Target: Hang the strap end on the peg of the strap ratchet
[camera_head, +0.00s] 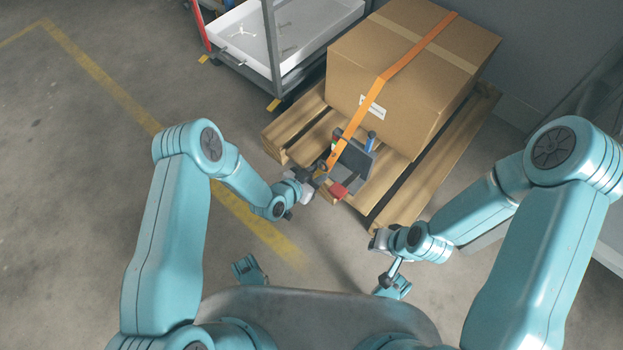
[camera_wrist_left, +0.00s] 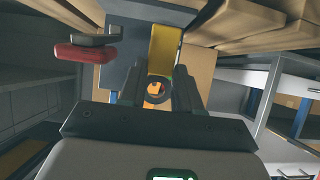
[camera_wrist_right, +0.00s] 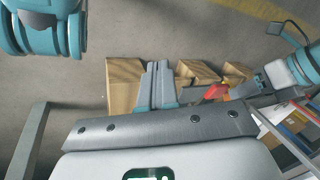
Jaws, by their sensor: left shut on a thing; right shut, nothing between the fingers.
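The orange strap (camera_head: 375,90) runs over the cardboard box and down to the strap ratchet (camera_head: 355,160), a dark grey plate at the pallet's near edge. The ratchet has a red handle (camera_head: 338,190), which also shows in the left wrist view (camera_wrist_left: 82,53). My left gripper (camera_head: 318,174) is shut on the strap end (camera_wrist_left: 156,90), a dark ring below yellow-orange webbing (camera_wrist_left: 166,45), close in front of the ratchet plate (camera_wrist_left: 130,50). The peg cannot be made out clearly. My right gripper (camera_wrist_right: 158,85) is shut and empty, apart from the ratchet and nearer my body.
The cardboard box (camera_head: 400,60) stands on a wooden pallet (camera_head: 290,125). A wheeled grey rack with white trays (camera_head: 245,35) stands behind left. A blue part (camera_head: 371,140) sticks up beside the ratchet plate. The floor at left is clear, with yellow lines.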

